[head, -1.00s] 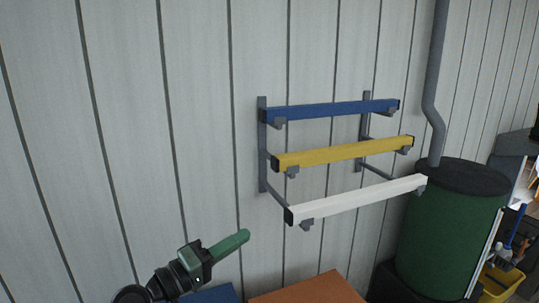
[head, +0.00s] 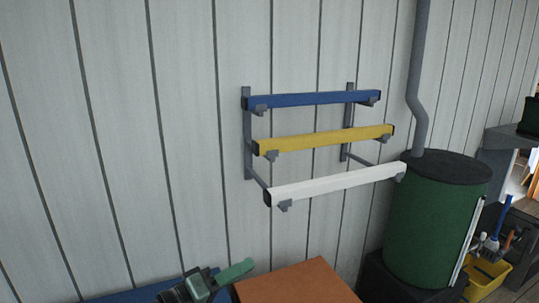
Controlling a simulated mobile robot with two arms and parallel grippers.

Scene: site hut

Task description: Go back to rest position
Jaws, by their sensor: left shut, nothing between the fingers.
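My left gripper (head: 247,265), with green fingers, is low in the head view, left of centre. Its fingers are together with nothing between them. It appears just above and left of an orange-brown box-like top (head: 300,284), with a blue surface (head: 125,296) behind and left of it. I cannot tell whether it touches either. My right gripper is not in view.
A wall rack holds a blue bar (head: 312,99), a yellow bar (head: 325,140) and a white bar (head: 335,184). A green barrel (head: 432,220) stands right, under a grey pipe (head: 417,90). A yellow bucket (head: 487,276) holds tools.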

